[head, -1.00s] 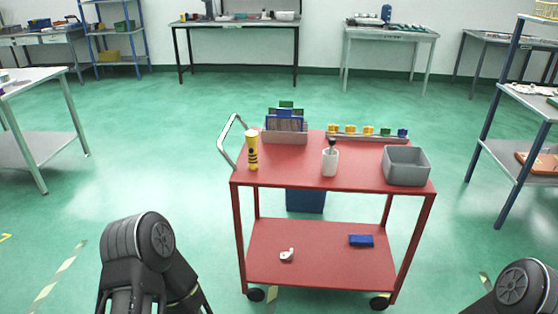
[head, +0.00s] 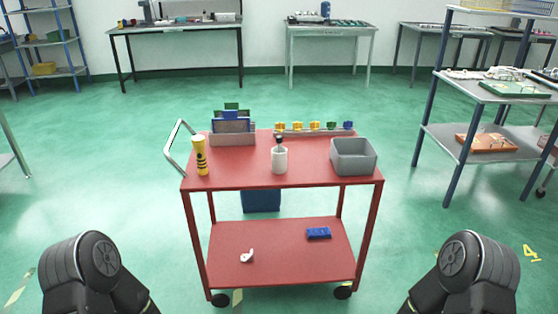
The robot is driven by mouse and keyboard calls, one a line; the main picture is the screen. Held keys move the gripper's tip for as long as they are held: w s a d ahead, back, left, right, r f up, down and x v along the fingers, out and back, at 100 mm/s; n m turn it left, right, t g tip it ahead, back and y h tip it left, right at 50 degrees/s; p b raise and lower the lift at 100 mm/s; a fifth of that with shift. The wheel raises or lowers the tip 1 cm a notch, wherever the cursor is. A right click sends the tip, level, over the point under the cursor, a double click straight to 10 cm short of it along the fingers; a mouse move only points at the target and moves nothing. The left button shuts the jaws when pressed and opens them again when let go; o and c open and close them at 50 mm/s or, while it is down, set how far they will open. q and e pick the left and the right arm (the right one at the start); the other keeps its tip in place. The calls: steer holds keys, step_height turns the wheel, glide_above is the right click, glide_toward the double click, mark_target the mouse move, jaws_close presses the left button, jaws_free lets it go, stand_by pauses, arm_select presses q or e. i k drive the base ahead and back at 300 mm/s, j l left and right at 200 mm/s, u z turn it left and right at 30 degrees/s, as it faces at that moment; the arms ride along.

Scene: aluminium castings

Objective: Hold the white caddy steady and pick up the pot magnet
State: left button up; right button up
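A small white cup-shaped holder (head: 279,161), which looks like the white caddy, stands upright on the top shelf of the red cart (head: 235,177). A dark object (head: 278,140) sticks up out of its top. I cannot tell whether this is the pot magnet; it is too small to make out, and no other clear pot magnet shows. Only dark upper parts of my two arms show at the bottom left and bottom right. Both grippers are out of the picture, far from the caddy as far as shows.
Around the caddy stand a yellow-and-black cylinder (head: 200,156), a file holder (head: 232,138), a rail of coloured pieces (head: 314,128) and a grey bin (head: 353,157). The lower shelf holds a white part (head: 247,255) and a blue block (head: 318,233). Green floor around the cart is clear.

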mark_target(279, 138)
steer(key=i+l+u, duration=0.15)
steer(key=u, duration=0.2)
steer(key=l+u, duration=0.3)
steer(key=i+l+u, duration=0.15)
steer(key=u, duration=0.2)
steer(key=i+l+u, duration=0.1)
steer(key=l, duration=0.75)
steer(key=i+l+u, duration=0.15)
steer(key=l, duration=0.7)
steer(key=l+u, duration=0.1)
steer(key=l, duration=0.7)
